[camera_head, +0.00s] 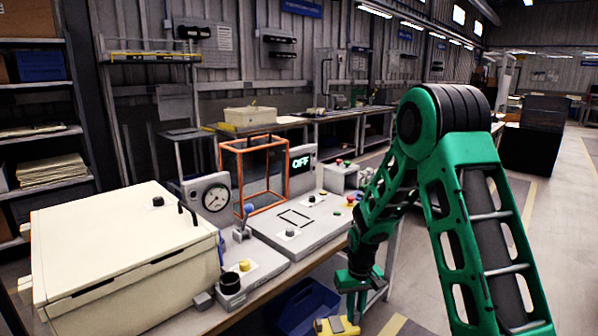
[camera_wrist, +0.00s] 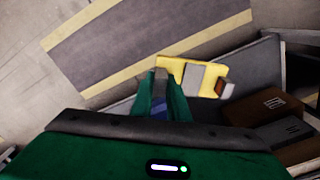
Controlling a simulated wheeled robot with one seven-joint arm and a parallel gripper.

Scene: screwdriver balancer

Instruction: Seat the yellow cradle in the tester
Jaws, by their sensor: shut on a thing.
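The yellow cradle (camera_head: 332,326) shows at the bottom edge of the head view, partly cut off. It has a grey part on top. In the wrist view the yellow cradle (camera_wrist: 203,73) is just beyond the fingertips, with a grey band across it and a brown and white end at the right. My gripper (camera_head: 350,309) hangs in front of the bench and is shut on the cradle; it also shows in the wrist view (camera_wrist: 163,82). The tester (camera_head: 300,228) is a light flat unit on the bench with a dark rectangular outline on top, an orange-framed guard and a lit OFF display.
A large cream box (camera_head: 120,250) stands on the bench at left. A pressure gauge (camera_head: 213,197), a blue-knobbed lever (camera_head: 246,218) and a black cup (camera_head: 229,283) stand near the tester. A blue bin (camera_head: 304,305) is below the bench edge. Open floor lies at right.

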